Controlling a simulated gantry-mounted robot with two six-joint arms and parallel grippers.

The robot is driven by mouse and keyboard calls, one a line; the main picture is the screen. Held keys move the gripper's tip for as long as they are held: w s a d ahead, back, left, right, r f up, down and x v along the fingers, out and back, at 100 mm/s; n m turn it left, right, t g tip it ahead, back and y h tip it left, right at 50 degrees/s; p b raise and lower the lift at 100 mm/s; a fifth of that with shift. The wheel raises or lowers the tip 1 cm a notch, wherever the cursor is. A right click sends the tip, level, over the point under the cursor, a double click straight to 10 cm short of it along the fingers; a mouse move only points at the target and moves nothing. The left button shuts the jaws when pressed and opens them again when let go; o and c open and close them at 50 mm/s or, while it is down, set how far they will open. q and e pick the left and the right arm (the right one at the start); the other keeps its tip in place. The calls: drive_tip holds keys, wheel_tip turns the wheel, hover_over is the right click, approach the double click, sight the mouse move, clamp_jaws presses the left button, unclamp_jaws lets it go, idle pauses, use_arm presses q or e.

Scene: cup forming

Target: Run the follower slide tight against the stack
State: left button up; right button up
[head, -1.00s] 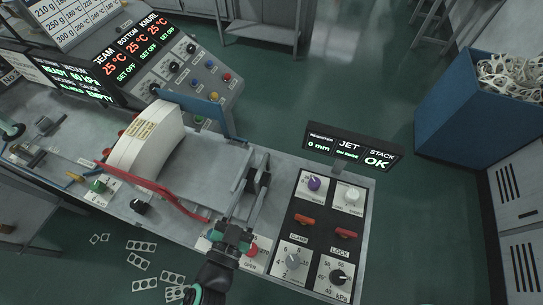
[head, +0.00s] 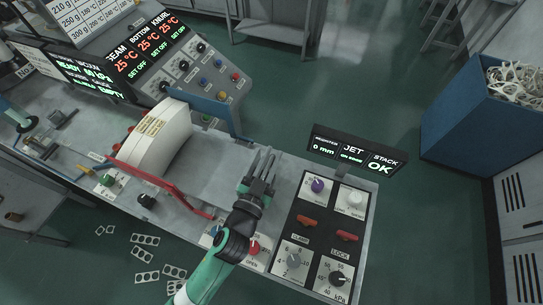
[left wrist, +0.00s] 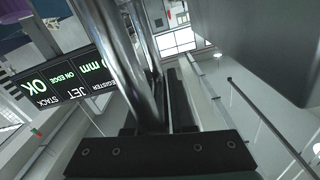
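My left gripper (head: 261,168) is over the right end of the grey machine bed (head: 215,172). Two narrow prongs show there; I cannot tell whether they are closed on anything. In the left wrist view the fingers (left wrist: 165,100) look close together, with no object clearly between them. A white curved block (head: 155,136) with a yellow label stands left of the gripper, well apart from it. I cannot tell the follower slide from the bed and gripper parts, nor see contact with the stack. The display (head: 357,150) reads 0 mm, JET ON EDGE, STACK OK. My right gripper is not in view.
A red bent bar (head: 165,187) runs along the bed's front. A blue upright panel (head: 212,108) stands behind it. The control panel (head: 326,232) with knobs and orange and red levers lies right of the gripper. A blue bin (head: 462,130) of scrap stands far right.

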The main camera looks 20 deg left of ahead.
use_arm(q)
clamp_jaws()
idle(1.1)
